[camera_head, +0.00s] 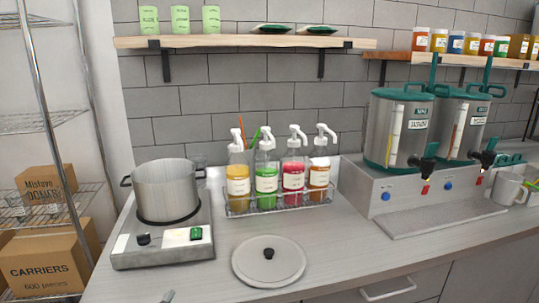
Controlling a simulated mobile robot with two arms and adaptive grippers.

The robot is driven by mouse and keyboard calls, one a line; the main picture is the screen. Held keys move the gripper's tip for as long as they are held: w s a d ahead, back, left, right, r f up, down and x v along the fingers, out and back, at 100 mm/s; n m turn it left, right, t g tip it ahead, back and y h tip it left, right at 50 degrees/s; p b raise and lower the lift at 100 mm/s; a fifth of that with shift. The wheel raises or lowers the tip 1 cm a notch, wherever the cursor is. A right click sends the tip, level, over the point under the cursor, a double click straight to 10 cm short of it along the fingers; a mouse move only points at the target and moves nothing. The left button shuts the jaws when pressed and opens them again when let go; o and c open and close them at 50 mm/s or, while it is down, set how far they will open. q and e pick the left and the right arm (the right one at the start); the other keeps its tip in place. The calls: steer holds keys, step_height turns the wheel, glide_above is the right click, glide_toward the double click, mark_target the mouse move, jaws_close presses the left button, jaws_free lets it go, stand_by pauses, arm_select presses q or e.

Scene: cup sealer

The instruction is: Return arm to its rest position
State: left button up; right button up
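Neither of my arms can be made out in the head view, and no gripper shows clearly. A small grey tip (168,296) pokes in at the bottom edge, left of centre; I cannot tell what it belongs to. No cup sealer can be made out.
On the counter (335,259) stand a pot (166,187) on a hot plate (164,247), a round lid (269,261), a rack of pump bottles (265,183) and two dispensers (397,130). A wire shelf (50,125) with boxes stands left. Bare counter surrounds the lid.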

arm_select(q)
steer(key=s+f+n+g, duration=0.4)
steer(key=s+f+g, duration=0.25)
steer(key=s, duration=0.65)
steer(key=s+f+n+g, duration=0.55)
steer(key=s+f, duration=0.25)
steer(key=s, duration=0.6)
step_height(320, 180, down, 26)
steer(key=s+m+g, duration=0.1)
steer(key=g, duration=0.1)
steer(key=s+a+f+g, duration=0.1)
steer(key=s+a+f, duration=0.1)
steer(key=s+f, duration=1.4)
steer(key=shift+s+a+f, duration=0.35)
steer(key=shift+s+f, duration=0.05)
steer(key=shift+s, duration=0.05)
